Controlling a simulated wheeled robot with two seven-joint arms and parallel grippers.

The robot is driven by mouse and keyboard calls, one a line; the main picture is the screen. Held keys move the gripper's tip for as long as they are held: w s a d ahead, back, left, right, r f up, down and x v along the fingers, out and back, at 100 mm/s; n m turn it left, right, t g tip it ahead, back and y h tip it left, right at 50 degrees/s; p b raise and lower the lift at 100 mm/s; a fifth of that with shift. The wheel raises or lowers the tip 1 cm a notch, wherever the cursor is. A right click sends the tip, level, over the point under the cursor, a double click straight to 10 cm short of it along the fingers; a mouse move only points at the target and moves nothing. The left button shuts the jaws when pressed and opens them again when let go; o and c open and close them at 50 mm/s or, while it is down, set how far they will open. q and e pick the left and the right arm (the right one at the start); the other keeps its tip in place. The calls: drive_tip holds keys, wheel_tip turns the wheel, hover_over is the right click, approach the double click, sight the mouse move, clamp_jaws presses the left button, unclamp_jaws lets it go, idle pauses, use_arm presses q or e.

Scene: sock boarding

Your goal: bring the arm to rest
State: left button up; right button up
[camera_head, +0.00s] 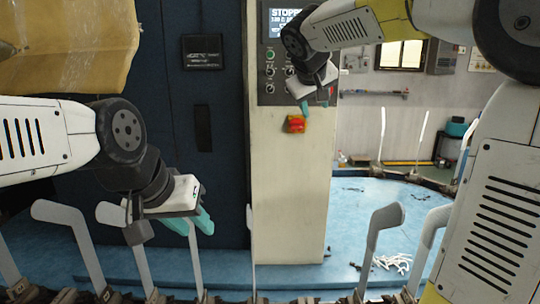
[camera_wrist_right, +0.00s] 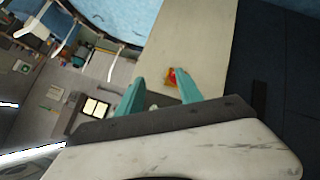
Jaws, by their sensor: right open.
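My right gripper (camera_head: 315,104) hangs in front of the control column, above and to the right of a red and yellow button (camera_head: 296,124). In the right wrist view its two teal fingers (camera_wrist_right: 160,83) are apart with nothing between them. The button (camera_wrist_right: 172,77) shows beyond the fingertips there. My left gripper (camera_head: 198,220) is at the lower left, over the row of pale foot-shaped boards. Its teal fingers point down and right, and their gap is not clear.
Upright pale boards (camera_head: 384,222) stand along the front edge on dark holders. The cream control column (camera_head: 285,200) carries a panel with a lit screen (camera_head: 283,20). White pieces (camera_head: 393,262) lie on the blue floor. A yellowish bulky thing (camera_head: 60,45) fills the upper left.

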drive_tip(key=s+f+m+g+y, duration=0.1)
drive_tip(key=s+f, duration=0.4)
drive_tip(key=s, duration=0.4)
drive_tip(key=s+d+f+m+g+y, duration=0.1)
drive_tip(key=s+f+y, duration=0.1)
drive_tip(key=s+f, duration=0.4)
drive_tip(key=s+d+f+m+g+y, duration=0.1)
drive_tip(key=s+f, duration=0.5)
drive_tip(key=s, duration=0.7)
drive_tip(key=shift+d+f+m+y, duration=0.25)
drive_tip(key=shift+m+y, duration=0.05)
drive_tip(key=shift+y, duration=0.2)
